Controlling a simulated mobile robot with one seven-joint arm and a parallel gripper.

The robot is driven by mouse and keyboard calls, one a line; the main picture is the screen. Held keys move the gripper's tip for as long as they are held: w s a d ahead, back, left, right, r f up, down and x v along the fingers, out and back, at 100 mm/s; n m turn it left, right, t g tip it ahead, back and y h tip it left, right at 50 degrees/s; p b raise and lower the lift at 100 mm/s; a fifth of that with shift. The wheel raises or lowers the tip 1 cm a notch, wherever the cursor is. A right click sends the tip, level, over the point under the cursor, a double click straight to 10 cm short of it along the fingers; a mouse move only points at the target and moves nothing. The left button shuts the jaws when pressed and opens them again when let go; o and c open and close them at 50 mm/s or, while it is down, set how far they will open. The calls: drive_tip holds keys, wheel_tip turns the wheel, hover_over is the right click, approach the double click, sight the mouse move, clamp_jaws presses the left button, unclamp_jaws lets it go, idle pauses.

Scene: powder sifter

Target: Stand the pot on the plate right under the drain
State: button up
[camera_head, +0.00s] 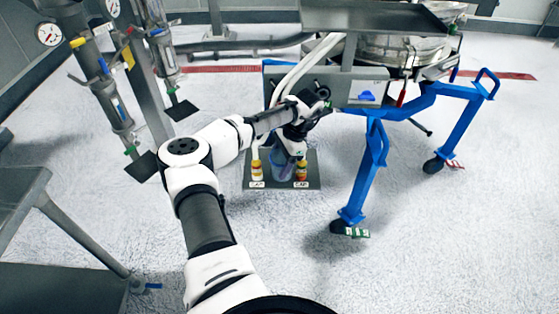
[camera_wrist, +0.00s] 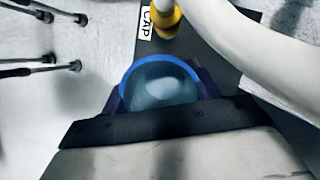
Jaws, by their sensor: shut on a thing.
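I cannot tell whether the pot touches the plate. A thick white hose (camera_wrist: 262,40) passes close to the right of the pot. The drain's outlet is not clearly visible.
The sifter's blue frame (camera_head: 375,150) stands to the right. Pipes with gauges stand at left. The white floor in front is clear.

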drive_tip(key=shift+f, duration=0.1)
drive_tip(key=o, duration=1)
drive_tip(key=shift+c, duration=0.2)
